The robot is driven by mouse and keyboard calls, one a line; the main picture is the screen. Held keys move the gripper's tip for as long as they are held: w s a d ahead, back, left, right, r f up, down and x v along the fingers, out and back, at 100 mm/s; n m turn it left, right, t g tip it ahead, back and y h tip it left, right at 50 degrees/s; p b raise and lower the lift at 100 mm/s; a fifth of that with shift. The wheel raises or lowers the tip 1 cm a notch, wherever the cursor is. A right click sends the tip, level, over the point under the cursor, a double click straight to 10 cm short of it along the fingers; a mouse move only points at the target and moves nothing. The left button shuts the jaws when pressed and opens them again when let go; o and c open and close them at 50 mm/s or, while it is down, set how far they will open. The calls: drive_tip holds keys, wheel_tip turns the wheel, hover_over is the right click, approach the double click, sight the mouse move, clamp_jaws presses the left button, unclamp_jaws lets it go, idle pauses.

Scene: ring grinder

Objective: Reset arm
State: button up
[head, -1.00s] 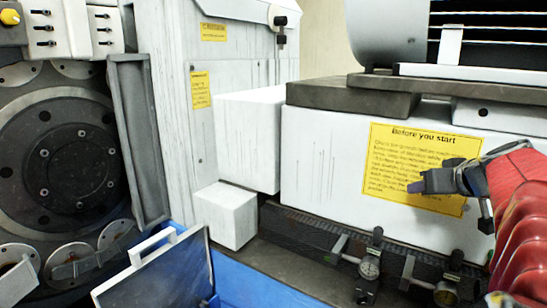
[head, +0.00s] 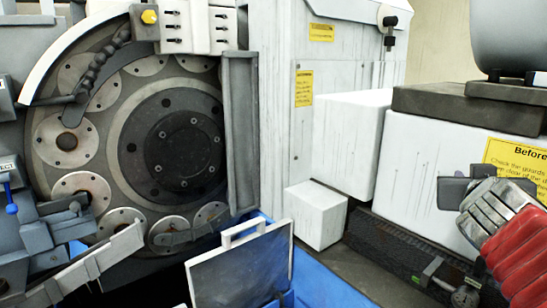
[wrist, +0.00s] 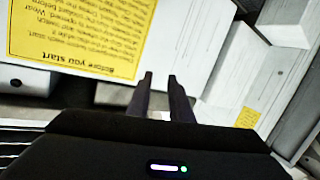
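My gripper (head: 455,191) is at the right of the head view, at the end of my red-sleeved arm, in front of the white machine housing with a yellow notice (head: 515,165). In the wrist view its two dark fingers (wrist: 160,77) stand a little apart with nothing between them. The gripper is open and empty. The same yellow notice shows upside down in the wrist view (wrist: 80,35).
The ring grinder's round plate (head: 180,140) with several discs fills the left. A grey panel with a handle (head: 240,265) stands upright in front of it, by a blue edge.

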drive_tip(key=s+a+f+n+g+y, duration=0.2)
drive_tip(key=s+a+f+g+y, duration=0.2)
drive_tip(key=s+a+f, duration=0.4)
drive_tip(key=s+a+f+n+g+y, duration=0.2)
drive_tip(key=s+a+f+g+y, duration=0.2)
drive_tip(key=s+a+f, duration=0.5)
drive_tip(key=a+f, duration=0.5)
drive_tip(key=f, duration=0.3)
drive_tip(key=shift+a, duration=0.25)
drive_tip(key=shift+d+f, duration=0.1)
